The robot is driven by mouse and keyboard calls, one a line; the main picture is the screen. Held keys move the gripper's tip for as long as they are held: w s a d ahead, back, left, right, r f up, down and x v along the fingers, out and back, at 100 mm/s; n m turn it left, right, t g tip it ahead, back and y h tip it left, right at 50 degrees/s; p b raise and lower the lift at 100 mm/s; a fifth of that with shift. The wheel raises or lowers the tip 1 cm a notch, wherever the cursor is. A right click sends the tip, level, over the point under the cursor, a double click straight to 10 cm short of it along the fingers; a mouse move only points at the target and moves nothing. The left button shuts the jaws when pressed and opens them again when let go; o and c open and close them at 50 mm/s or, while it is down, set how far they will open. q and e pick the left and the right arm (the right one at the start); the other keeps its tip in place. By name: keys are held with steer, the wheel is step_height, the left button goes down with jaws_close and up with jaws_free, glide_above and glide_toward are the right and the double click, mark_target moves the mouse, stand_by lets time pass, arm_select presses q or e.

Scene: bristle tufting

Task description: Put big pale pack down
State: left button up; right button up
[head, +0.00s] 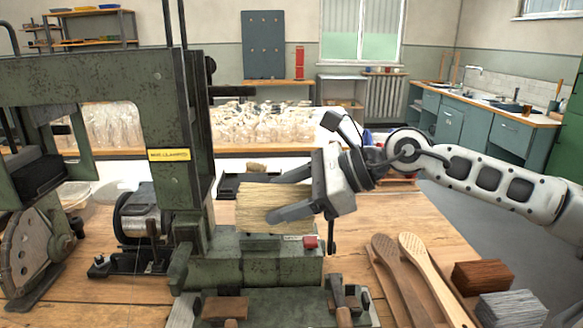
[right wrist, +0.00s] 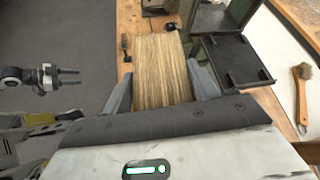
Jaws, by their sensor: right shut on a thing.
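The big pale pack (head: 262,205) is a block of straw-coloured bristle. My right gripper (head: 273,197) is shut on it, with one finger on each side. In the right wrist view the pack (right wrist: 162,72) lies lengthwise between the fingers (right wrist: 160,90). In the head view it is just above or behind the green machine's block (head: 270,262); I cannot tell whether it touches anything below. My left gripper is outside the head view. In the right wrist view, what looks like my left gripper (right wrist: 68,77) is at the left, its two fingers apart and empty.
The green tufting machine (head: 160,120) fills the left and middle. A dark tray (right wrist: 235,60) lies beside the pack. Wooden brush handles (head: 400,275), a brown pack (head: 481,277) and a grey pack (head: 511,308) lie at the right. Bare bench (head: 440,235) shows behind the handles.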

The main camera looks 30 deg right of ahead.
steer(key=s+a+f+n+g+y, duration=0.1)
steer(key=s+a+f+n, duration=0.1)
steer(key=s+a+f, duration=0.3)
steer(key=shift+a+f+y, duration=0.3)
steer(key=shift+a+f, duration=1.7)
steer(key=shift+f, duration=1.7)
